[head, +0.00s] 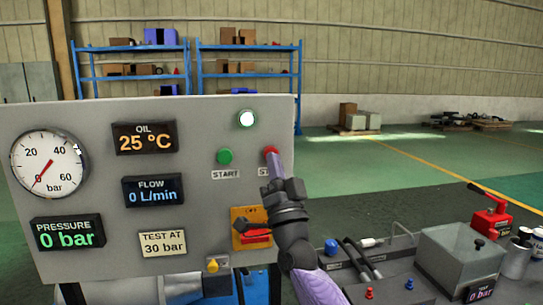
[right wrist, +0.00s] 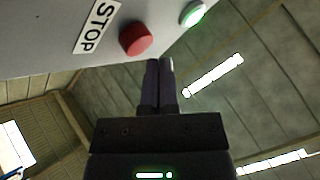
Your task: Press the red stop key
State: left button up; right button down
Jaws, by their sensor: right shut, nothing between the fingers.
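The red stop key (head: 271,152) is a round button on the grey control panel, right of the green start key (head: 224,157). My right gripper (head: 273,165) is shut and empty, with its fingertips over the lower part of the key in the head view and covering part of its label. In the right wrist view the red key (right wrist: 136,38) stands out from the panel beside the STOP label (right wrist: 96,26). The shut fingertips (right wrist: 160,62) show just below and right of it, with a small gap in the picture. I cannot tell whether they touch. My left gripper is not in view.
The panel (head: 110,107) carries a gauge (head: 48,164), displays, a lit white-green lamp (head: 247,119) and an orange switch (head: 251,228) below the stop key. A bench with a metal box (head: 457,257) and a red valve (head: 491,222) stands at right.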

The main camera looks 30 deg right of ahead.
pick_arm(q)
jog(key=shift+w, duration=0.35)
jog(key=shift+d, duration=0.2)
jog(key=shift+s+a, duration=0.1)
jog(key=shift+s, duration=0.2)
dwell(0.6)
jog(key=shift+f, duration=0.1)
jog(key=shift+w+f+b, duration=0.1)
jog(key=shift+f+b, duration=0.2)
jog(key=shift+b, duration=0.05)
pick_arm(e)
jog(key=shift+w+d, duration=0.1)
jog(key=shift+w, duration=0.35)
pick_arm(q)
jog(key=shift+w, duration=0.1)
